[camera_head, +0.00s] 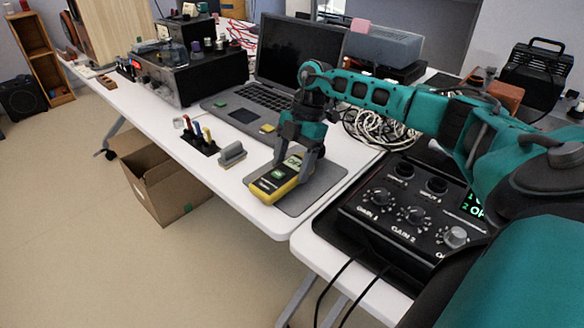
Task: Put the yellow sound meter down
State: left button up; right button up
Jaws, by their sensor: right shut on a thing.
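The yellow sound meter (273,184) has a black face and a small green label. It lies at or just above a grey mat (318,190) near the white table's front edge; I cannot tell whether it touches. My right gripper (296,168) reaches down from the right, shut on the sound meter at its far end. The fingers hide part of that end. My left gripper is not in view.
An open laptop (296,55) stands behind the mat. A grey eraser-like block (232,154) and a black pen holder (199,140) lie left. A black audio interface (405,215) with knobs stands right. Cables (375,130) lie behind. An open cardboard box (165,185) is on the floor.

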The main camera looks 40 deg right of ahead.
jog(key=shift+f, duration=0.45)
jog(key=o, duration=1.2)
jog(key=shift+r, duration=0.15)
jog(key=p+v, duration=0.2)
jog(key=v, duration=1)
jog(key=shift+p, duration=0.35)
